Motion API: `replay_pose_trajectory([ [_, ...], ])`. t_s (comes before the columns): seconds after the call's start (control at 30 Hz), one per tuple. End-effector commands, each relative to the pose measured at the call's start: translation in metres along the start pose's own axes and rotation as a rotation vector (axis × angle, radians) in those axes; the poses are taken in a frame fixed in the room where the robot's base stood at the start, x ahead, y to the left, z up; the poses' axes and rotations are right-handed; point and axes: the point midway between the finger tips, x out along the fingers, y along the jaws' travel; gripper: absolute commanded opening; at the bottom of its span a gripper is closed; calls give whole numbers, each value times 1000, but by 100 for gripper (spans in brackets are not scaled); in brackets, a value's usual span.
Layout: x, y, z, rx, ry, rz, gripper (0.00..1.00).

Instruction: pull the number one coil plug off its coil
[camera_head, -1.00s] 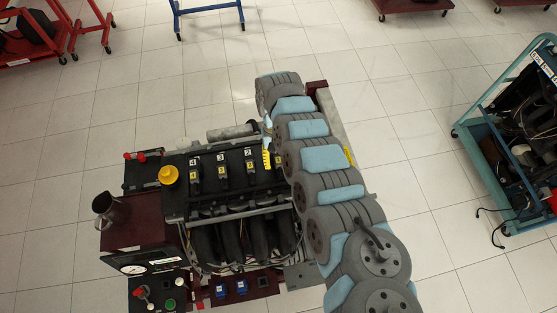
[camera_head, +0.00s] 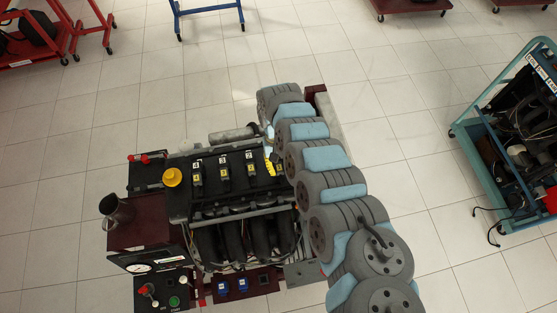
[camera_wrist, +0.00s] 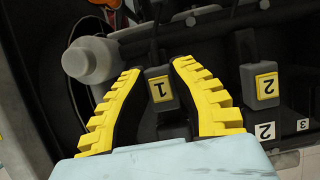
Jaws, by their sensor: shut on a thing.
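The number one coil plug (camera_wrist: 159,88) is a dark grey block with a yellow "1" label, in the middle of the wrist view. My gripper (camera_wrist: 157,70) has its two yellow stepped fingers on either side of the plug and is shut on it. Whether the plug is still seated on its coil cannot be told. In the head view my gripper (camera_head: 270,165) is at the right end of the coil row, with its arm covering most of the number one position. The number two coil plug (camera_wrist: 266,86) stands to the right in the wrist view, apart from the fingers.
A grey cylindrical part (camera_wrist: 90,60) lies close beside the left finger. A teal cart (camera_head: 460,140) stands at right; open floor lies between.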

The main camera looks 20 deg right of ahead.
Motion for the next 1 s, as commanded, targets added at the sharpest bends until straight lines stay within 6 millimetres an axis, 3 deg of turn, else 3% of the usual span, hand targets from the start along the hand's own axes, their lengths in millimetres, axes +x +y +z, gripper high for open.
replay_pose_trajectory([
  [0.1,0,0,9,-1,-6,-1,0],
  [0.47,4,0,10,-1,-6,-2,0],
  [0.5,4,0,10,-1,-7,-2,30],
  [0.6,4,0,10,-1,-5,-1,54],
  [1.0,-3,0,8,-1,-1,0,54],
])
